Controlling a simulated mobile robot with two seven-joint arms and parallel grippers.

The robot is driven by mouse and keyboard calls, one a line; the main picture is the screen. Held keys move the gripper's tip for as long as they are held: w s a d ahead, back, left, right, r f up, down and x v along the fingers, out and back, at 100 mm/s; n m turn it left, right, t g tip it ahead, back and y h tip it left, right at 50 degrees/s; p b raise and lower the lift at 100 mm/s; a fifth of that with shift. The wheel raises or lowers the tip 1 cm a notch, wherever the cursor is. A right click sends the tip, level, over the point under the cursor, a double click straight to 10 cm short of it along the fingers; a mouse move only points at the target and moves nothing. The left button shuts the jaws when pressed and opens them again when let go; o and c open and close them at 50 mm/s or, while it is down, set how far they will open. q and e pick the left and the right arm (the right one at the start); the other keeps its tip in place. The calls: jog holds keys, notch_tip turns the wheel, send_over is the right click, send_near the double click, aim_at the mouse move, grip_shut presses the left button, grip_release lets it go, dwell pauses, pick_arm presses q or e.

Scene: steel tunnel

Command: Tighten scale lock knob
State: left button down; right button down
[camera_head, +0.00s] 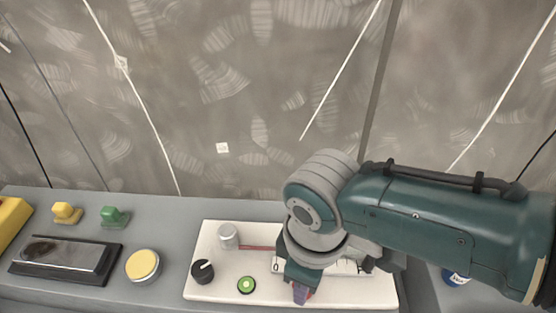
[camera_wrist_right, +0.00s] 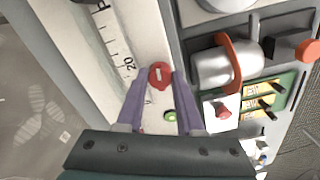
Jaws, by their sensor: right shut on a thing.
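The scale lock knob, a red round knob with a pale line on its face, shows in the right wrist view (camera_wrist_right: 159,75) on a white scale panel. My right gripper (camera_wrist_right: 158,82) has its two purple fingers on either side of the knob and is shut on it. In the head view my right gripper (camera_head: 301,292) reaches down over the front of the white panel (camera_head: 215,290). My arm hides most of the scale and nearly all of the knob there. My left gripper is not in view.
The panel also carries a grey knob (camera_head: 228,236), a black knob (camera_head: 203,271) and a green button (camera_head: 246,285). A yellow round button (camera_head: 143,265) and a dark tray (camera_head: 62,279) stand left. A metal cylinder with an orange band (camera_wrist_right: 225,65) is beside the panel.

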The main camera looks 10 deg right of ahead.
jog(key=shift+a+r+m+p, duration=0.1)
jog(key=shift+m+p, duration=0.3)
jog(key=shift+m, duration=1.5)
jog(key=c, duration=0.5)
grip_release()
jog(key=shift+c, duration=0.2)
notch_tip(320, 180, up, 10)
jog(key=p, duration=0.4)
